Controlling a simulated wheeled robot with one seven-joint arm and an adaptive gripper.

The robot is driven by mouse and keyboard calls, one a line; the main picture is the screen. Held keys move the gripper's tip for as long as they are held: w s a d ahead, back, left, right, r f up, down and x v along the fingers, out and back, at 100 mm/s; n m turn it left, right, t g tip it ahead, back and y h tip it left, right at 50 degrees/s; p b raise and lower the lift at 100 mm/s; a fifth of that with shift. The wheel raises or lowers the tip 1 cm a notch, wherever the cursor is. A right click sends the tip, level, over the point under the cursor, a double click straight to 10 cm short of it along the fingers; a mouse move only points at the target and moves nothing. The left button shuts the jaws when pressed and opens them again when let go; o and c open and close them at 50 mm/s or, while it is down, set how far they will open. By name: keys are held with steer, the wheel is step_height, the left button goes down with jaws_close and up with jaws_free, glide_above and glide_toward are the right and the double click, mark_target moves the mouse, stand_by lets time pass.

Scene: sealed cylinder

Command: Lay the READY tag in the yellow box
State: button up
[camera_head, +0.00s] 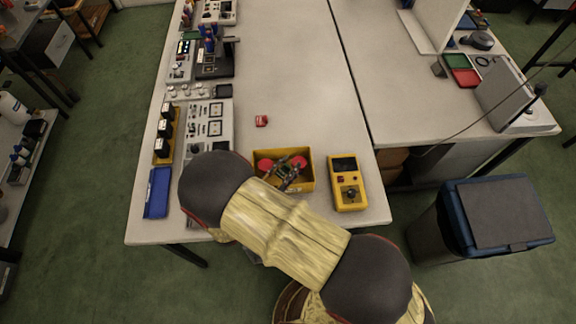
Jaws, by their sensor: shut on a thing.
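The yellow box (305,186) stands near the front edge of the bench. My gripper (288,178) is over its opening, and my arm covers the box's lower left corner. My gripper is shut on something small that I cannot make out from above. Two round red shapes (265,165) show at the box, one on each side of my gripper; I cannot tell what they are. A small red piece with pale marks (262,121) lies on the bench behind the box. I cannot read any READY lettering.
A yellow handheld device (348,184) stands just right of the box. Grey instrument panels (211,128) and a blue tray (158,192) are on the left. The bench middle behind the red piece is clear. A dark bin (495,215) stands on the floor at right.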

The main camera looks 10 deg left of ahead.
steer(key=shift+f, duration=0.15)
steer(key=o, duration=0.9)
steer(key=shift+s+d+f, duration=0.1)
steer(key=shift+r, duration=0.35)
steer(key=v, duration=0.4)
steer(key=p+v, duration=0.1)
steer(key=v, duration=0.7)
steer(key=shift+r+p, duration=0.3)
steer(key=shift+r, duration=0.05)
steer(key=shift+r, duration=0.1)
